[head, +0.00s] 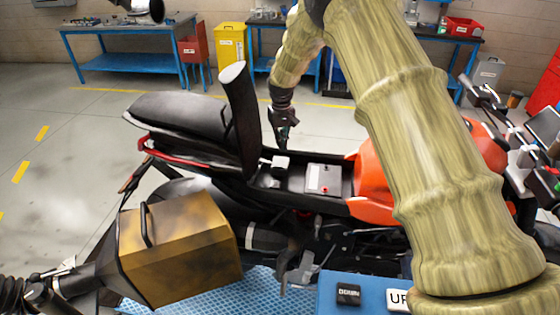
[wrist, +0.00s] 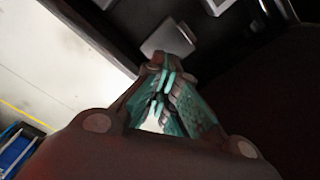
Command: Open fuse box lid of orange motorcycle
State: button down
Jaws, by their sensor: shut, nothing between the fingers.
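The orange motorcycle (head: 372,185) stands side-on in the head view with one seat part (head: 240,118) tipped upright, baring a dark bay. In the bay is a small light-grey block (head: 281,161), which looks like the fuse box lid; whether it is open or shut is too small to tell. My gripper (head: 283,144) points down just above it. In the wrist view my gripper's teal fingers (wrist: 165,78) are shut and empty. Their tips are close to a grey box top (wrist: 168,38), likely the same block; contact cannot be told.
A grey battery-like box (head: 323,179) with a red terminal sits right of the block. The upright seat part is close left of my gripper. A brown-yellow case (head: 178,250) hangs at the bike's near side. A blue stand with buttons (head: 335,285) is in front.

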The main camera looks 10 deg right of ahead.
jog(key=shift+s+a+r+p, duration=0.2)
jog(key=shift+s+r+p, duration=0.25)
jog(key=shift+r, duration=0.4)
jog(key=shift+s+a+r+p, duration=0.25)
jog(key=shift+s+r, duration=0.25)
jog(key=shift+r, duration=0.3)
